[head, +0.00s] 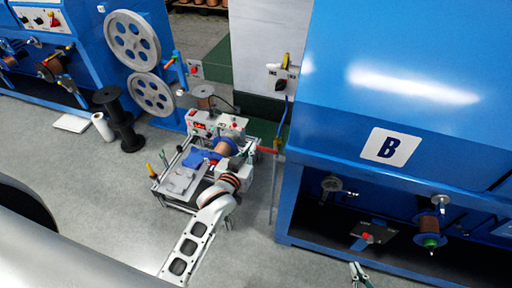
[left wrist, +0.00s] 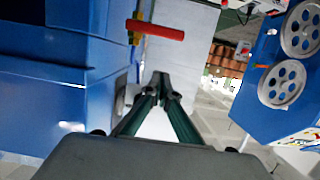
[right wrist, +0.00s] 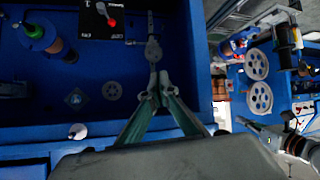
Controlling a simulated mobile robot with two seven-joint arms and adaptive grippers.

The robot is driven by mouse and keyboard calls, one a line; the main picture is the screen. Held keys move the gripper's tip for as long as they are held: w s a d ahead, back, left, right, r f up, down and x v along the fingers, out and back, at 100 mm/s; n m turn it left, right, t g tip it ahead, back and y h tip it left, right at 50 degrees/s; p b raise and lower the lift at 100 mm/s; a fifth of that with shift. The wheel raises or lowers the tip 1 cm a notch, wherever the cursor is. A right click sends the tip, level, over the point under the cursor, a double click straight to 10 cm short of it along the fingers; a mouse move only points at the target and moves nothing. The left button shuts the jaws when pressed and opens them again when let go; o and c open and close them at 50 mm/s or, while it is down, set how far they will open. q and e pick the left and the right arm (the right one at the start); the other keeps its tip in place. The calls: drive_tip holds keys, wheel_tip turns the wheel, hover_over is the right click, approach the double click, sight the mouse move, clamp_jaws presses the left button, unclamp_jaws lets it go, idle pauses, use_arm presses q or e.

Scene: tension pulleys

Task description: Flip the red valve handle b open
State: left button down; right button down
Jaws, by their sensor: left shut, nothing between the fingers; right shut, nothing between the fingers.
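The red valve handle (head: 267,150) sticks out level at the left edge of the blue machine marked B. In the left wrist view the red handle (left wrist: 158,30) lies nearly flat across the picture, with a yellow piece at its left end. My left gripper (head: 251,146) is shut and empty, close to the handle's left end in the head view. In the left wrist view its fingertips (left wrist: 162,88) are below the handle in the picture, with a gap between. My right gripper (head: 358,270) is shut and empty, low in front of machine B; it also shows in the right wrist view (right wrist: 155,85).
Blue machine B (head: 400,90) fills the right side, with spools (head: 430,225) in its lower bay. Grey floor (head: 110,190) is open at the left.

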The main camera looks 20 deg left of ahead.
use_arm(q)
hover_over(264, 149)
drive_tip(key=s+a, duration=0.2)
drive_tip(key=a, duration=0.1)
drive_tip(key=f, duration=0.3)
drive_tip(key=f+b, duration=0.1)
drive_tip(key=f, duration=0.1)
drive_tip(key=shift+w+d+f, duration=0.1)
drive_tip(key=shift+d+f, duration=0.1)
drive_tip(key=shift+f, duration=0.05)
